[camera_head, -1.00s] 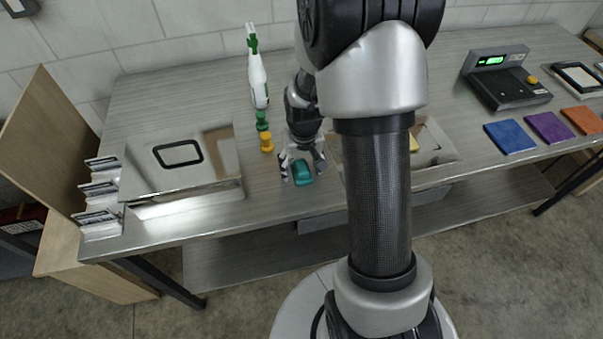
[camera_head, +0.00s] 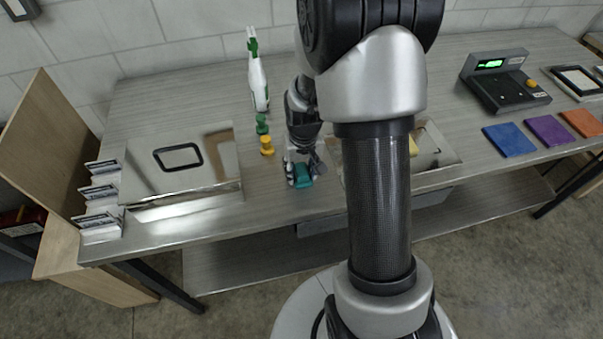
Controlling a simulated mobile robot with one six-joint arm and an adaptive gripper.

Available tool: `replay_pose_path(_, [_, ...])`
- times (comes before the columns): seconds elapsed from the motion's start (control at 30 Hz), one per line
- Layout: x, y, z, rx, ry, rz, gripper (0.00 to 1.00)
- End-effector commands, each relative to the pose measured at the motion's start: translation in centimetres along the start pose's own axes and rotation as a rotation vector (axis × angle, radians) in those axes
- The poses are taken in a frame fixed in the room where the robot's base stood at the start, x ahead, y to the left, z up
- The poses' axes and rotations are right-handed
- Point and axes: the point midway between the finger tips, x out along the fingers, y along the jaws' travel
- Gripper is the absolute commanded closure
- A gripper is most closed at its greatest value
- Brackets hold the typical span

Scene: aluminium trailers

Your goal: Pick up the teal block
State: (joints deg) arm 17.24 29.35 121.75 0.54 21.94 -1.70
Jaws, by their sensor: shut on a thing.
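The teal block (camera_head: 303,176) is at the front part of the grey table, between the silver box on the left and the open tray on the right. My gripper (camera_head: 303,173) points down at it, with one finger on each side. The fingers are shut on the teal block. Part of the block is hidden by the fingers. Whether it touches the table top is hard to tell.
A silver lidded box (camera_head: 182,168) stands to the left. A yellow peg (camera_head: 266,145), a green peg (camera_head: 262,124) and a white spray bottle (camera_head: 258,78) stand behind. An open metal tray (camera_head: 436,150) is to the right, partly behind my arm. A scale (camera_head: 505,80) stands farther right.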

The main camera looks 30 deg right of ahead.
Motion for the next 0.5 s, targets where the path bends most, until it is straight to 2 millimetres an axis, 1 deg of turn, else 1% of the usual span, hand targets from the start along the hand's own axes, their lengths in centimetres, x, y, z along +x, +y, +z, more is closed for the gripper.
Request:
replay_pose_path(0.17, [-0.1, 0.0, 0.0, 0.000, 0.000, 0.000, 0.83])
replay_pose_path(0.27, [-0.5, 0.0, -0.1, 0.000, 0.001, 0.000, 0.83])
replay_pose_path(0.37, [-1.4, 0.0, -0.3, 0.000, 0.003, 0.000, 0.83])
replay_pose_path(0.47, [-3.0, 0.0, -0.5, 0.000, 0.004, 0.000, 0.83])
replay_pose_path(0.5, [-3.9, 0.0, -0.6, 0.000, 0.005, 0.000, 0.83])
